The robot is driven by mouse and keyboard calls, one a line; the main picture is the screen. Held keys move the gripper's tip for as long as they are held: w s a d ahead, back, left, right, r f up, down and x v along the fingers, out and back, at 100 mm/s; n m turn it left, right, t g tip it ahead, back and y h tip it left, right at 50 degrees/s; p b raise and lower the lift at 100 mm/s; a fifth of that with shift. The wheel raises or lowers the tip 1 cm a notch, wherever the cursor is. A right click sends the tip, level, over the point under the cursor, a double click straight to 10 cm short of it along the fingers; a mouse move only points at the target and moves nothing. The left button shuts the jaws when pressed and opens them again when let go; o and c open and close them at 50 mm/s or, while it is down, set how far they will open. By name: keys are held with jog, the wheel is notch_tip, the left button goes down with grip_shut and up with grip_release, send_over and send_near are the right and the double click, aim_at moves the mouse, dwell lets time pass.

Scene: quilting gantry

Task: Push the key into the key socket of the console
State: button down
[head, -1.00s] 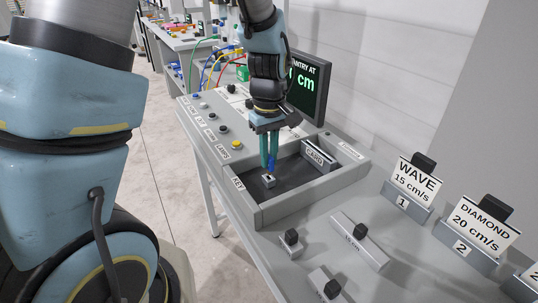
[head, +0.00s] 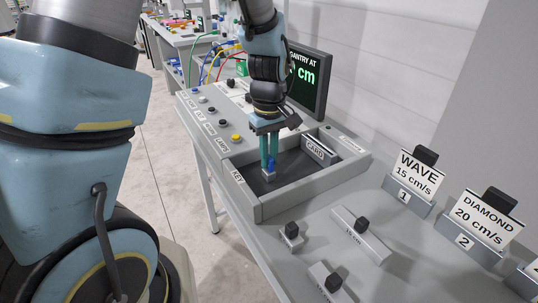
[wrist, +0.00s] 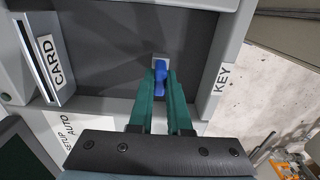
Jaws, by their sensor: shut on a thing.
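My gripper (head: 269,167) reaches down into the dark recessed tray of the console (head: 292,208). Its green fingers are shut on the blue key (wrist: 160,77), which also shows between the fingertips in the head view (head: 272,161). A small light grey block, the key socket (head: 268,176), stands on the tray floor right at the fingertips. In the wrist view the socket (wrist: 160,57) shows just beyond the key's end. The fingers hide much of the key, and I cannot tell how deep it sits in the socket. The KEY label (head: 238,178) is on the tray's near-left rim.
A slot labelled CARD (head: 316,150) stands at the tray's far right side. Buttons (head: 236,138) line the console's left edge, and a screen (head: 306,80) stands behind. Grey blocks with black knobs (head: 361,225) and card holders (head: 408,196) occupy the table at right.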

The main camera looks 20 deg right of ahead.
jog(key=shift+f, duration=0.15)
jog(key=c, duration=0.8)
grip_release()
notch_tip(320, 180, up, 11)
jog(key=shift+f+b, duration=0.1)
jog(key=shift+b, duration=0.9)
jog(key=a+f+m, duration=0.1)
jog(key=a+f, duration=0.1)
jog(key=a, duration=0.6)
jog(key=w+a+f+m+t, duration=0.1)
jog(key=a, duration=0.8)
jog(key=a+f+m, duration=0.1)
jog(key=a+f, duration=0.1)
jog(key=a, duration=0.6)
jog(key=shift+w+a+f+t, duration=0.2)
jog(key=shift+f+t, duration=0.1)
jog(key=shift+f, duration=0.05)
